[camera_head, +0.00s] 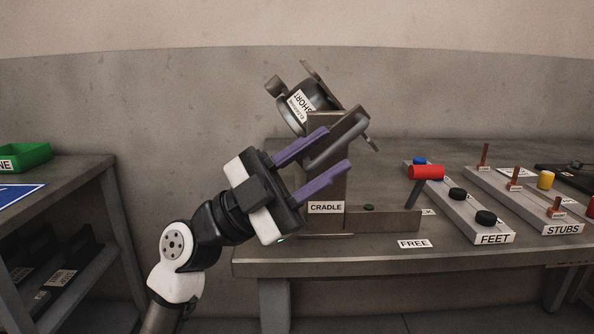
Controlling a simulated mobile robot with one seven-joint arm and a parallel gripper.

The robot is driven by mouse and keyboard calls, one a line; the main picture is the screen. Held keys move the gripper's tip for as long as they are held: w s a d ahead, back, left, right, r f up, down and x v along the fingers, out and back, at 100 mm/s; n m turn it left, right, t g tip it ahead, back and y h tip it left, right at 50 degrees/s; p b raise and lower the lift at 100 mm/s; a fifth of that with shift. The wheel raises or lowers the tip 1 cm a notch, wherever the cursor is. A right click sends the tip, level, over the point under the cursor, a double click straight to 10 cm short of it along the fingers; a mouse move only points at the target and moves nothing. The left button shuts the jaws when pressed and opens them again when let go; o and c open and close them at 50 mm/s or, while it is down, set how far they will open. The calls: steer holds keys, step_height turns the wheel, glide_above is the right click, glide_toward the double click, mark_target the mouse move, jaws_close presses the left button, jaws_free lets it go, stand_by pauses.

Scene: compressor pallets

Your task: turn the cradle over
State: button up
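The cradle stands on the bench, with a grey upright (331,187) and a "CRADLE" label (325,208). At its top a grey frame (350,123) holds a dark round compressor (294,112) with a "SHORT" label, tilted over. A rounded grey bar (350,135) runs along the frame's near side. My gripper (336,149) has two purple fingers set wide apart, reaching up to the right in front of the cradle. The bar shows between the fingers, with a visible gap to the lower one. Whether a finger touches it cannot be told. The fingers hide part of the upright.
A red-headed mallet (426,172) stands right of the cradle. A "FEET" tray (495,238) holds black and blue feet; a "STUBS" tray (562,229) lies beyond. The bench around the "FREE" label (414,243) is clear. A left shelf bears a green bin (22,156).

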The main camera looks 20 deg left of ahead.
steer(key=v, duration=1.3)
steer(key=shift+a+f+b, duration=0.2)
steer(key=shift+a+b, duration=0.05)
steer(key=shift+b, duration=0.2)
